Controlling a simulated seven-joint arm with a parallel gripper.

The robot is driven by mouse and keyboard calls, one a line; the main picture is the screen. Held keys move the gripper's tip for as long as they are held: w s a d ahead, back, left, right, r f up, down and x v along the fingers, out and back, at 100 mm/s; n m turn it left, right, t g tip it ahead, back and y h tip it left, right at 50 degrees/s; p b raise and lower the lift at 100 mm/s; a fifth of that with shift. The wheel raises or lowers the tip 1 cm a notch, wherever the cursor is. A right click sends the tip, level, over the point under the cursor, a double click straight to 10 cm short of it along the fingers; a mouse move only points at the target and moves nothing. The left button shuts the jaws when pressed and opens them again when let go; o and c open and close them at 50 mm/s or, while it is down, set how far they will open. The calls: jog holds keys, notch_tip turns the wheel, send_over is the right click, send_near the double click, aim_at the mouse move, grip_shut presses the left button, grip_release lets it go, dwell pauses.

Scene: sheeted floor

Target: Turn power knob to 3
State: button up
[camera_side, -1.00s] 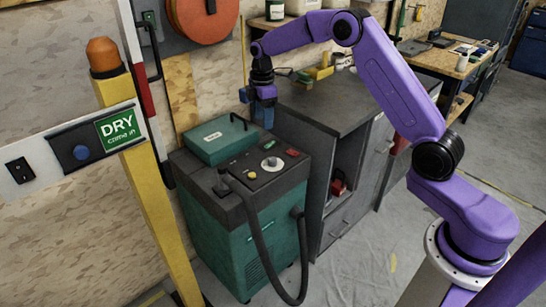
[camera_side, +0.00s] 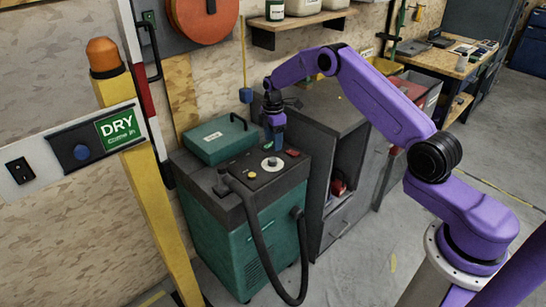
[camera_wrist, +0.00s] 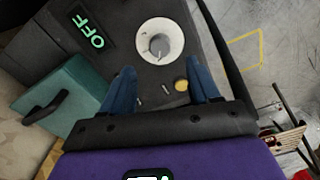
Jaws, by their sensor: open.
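The power knob (camera_side: 271,162) is a grey knob on a pale round dial on the dark top of a teal machine (camera_side: 265,240). In the wrist view the knob (camera_wrist: 159,44) lies ahead of my fingertips, with a dark pointer bar on it; I cannot read any numbers around it. A dark display with green letters reading "OFF" (camera_wrist: 88,31) is left of it. My gripper (camera_side: 276,140) points down just above and behind the knob. In the wrist view the two blue fingers of my gripper (camera_wrist: 163,80) are apart with nothing between them.
A yellow button (camera_wrist: 181,85) is near the right finger. A teal box (camera_side: 219,138) with a handle sits on the machine's left. A black hose (camera_side: 262,240) loops down its front. A grey cabinet (camera_side: 340,210) stands to the right. A yellow post (camera_side: 157,215) is in the left foreground.

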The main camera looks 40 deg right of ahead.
aim_at(273, 159)
notch_tip(273, 159, down, 8)
jog(key=shift+r, duration=0.1)
dwell(0.4)
jog(key=c, duration=1)
